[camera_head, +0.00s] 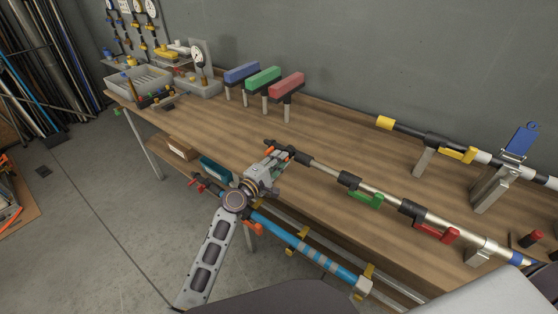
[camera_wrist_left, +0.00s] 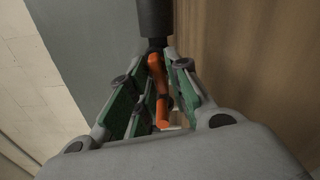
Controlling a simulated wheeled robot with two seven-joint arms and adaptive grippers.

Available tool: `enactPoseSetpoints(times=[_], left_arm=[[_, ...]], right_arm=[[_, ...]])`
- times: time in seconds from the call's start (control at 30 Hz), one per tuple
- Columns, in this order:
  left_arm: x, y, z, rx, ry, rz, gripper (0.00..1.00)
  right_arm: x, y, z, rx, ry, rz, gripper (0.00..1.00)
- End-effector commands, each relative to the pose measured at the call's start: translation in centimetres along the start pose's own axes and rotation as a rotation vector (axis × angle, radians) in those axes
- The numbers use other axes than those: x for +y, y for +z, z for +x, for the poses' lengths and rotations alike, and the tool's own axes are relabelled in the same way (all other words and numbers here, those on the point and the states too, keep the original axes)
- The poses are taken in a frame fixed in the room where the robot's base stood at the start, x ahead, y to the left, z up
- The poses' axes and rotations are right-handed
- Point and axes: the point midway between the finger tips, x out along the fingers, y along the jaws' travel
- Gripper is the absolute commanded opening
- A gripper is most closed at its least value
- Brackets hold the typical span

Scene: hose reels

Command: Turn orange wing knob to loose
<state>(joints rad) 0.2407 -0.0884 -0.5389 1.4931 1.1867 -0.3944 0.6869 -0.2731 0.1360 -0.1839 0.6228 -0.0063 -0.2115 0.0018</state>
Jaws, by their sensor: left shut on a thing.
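The orange wing knob (camera_wrist_left: 158,92) sits at the end of a dark cylindrical fitting (camera_wrist_left: 155,20) in the left wrist view. A bit of orange, likely the same knob, shows at my left gripper in the head view (camera_head: 268,150). My left gripper (camera_wrist_left: 155,85) is shut on the knob, its green-padded fingers on both sides of it. My right gripper is out of view.
The pipe carries a green lever (camera_head: 366,200) and a red lever (camera_head: 437,235). Behind it lies another pipe with a yellow lever (camera_head: 457,154). Blue, green and red blocks on posts (camera_head: 263,79) and grey bins (camera_head: 139,80) stand farther back. The wooden tabletop (camera_head: 215,125) between is clear.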

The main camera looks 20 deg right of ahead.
Motion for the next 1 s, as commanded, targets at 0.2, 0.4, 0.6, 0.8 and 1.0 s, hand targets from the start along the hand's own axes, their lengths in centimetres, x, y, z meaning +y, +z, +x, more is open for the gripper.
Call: enactPoseSetpoints(times=[0.2, 0.4, 0.6, 0.8, 1.0], left_arm=[[-0.2, -0.1, -0.1, 0.001, -0.003, 0.001, 0.23], [-0.1, 0.0, 0.0, 0.000, -0.002, 0.001, 0.32], [-0.1, 0.0, 0.0, 0.000, -0.001, 0.002, 0.32], [0.0, 0.0, -0.5, 0.000, 0.000, 0.002, 0.32], [-0.2, -0.1, -1.8, 0.001, -0.002, 0.001, 0.32]], right_arm=[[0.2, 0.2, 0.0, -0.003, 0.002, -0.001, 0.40], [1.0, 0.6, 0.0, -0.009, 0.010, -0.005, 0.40], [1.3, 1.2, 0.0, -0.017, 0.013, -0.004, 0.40], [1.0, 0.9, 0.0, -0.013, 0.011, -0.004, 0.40], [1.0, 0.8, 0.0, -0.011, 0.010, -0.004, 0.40]])
